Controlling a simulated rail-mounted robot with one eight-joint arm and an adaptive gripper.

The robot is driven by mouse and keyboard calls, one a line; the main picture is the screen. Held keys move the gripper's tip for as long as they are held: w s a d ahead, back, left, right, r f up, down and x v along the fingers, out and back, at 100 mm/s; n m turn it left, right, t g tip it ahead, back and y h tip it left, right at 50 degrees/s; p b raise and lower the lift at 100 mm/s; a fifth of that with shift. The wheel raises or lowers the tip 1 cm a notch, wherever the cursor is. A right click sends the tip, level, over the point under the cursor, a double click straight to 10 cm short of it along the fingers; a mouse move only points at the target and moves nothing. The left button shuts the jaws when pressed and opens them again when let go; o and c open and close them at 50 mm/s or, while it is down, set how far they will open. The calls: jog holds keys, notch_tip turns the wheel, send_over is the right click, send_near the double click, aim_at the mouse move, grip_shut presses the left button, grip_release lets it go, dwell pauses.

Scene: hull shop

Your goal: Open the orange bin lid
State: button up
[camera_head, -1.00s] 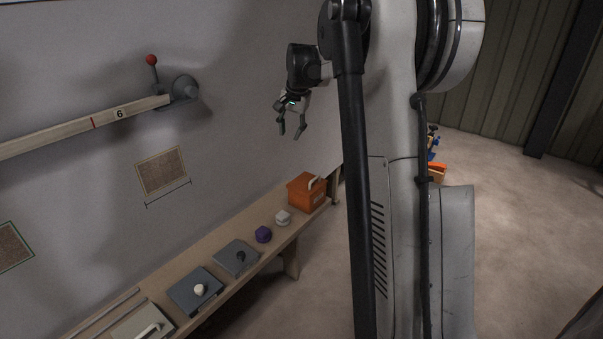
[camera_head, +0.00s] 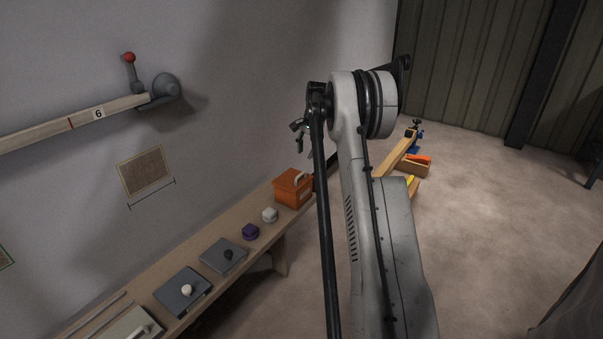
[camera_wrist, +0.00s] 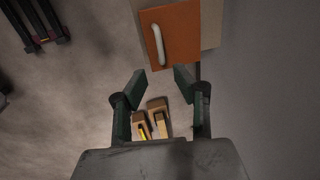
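The orange bin (camera_head: 293,188) stands at the far end of the long bench, with its lid down and a pale curved handle on top. In the wrist view the orange lid (camera_wrist: 176,38) shows from above at the top of the picture, with its pale handle (camera_wrist: 158,45) left of its middle. My gripper (camera_wrist: 157,76) is open and empty. Its two fingers are apart, just below the lid's edge in the wrist view, and I see no contact. In the head view my gripper (camera_head: 299,136) is small and partly hidden by my arm, above the bin.
The bench (camera_head: 188,252) also bears a white knob (camera_head: 270,215), a purple knob (camera_head: 250,232) and grey plates. A wall rail (camera_head: 75,122) with a red-balled lever is at the left. Wooden boxes (camera_head: 414,168) stand on the floor behind my arm. Floor at right is clear.

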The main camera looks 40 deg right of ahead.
aim_at(301, 174)
jog(key=f, duration=0.3)
jog(key=w+f, duration=0.1)
jog(key=f, duration=0.3)
jog(key=w+f+b, duration=0.1)
jog(key=f, duration=0.2)
jog(key=shift+a+f, duration=0.15)
jog(key=shift+a, duration=0.1)
grip_shut()
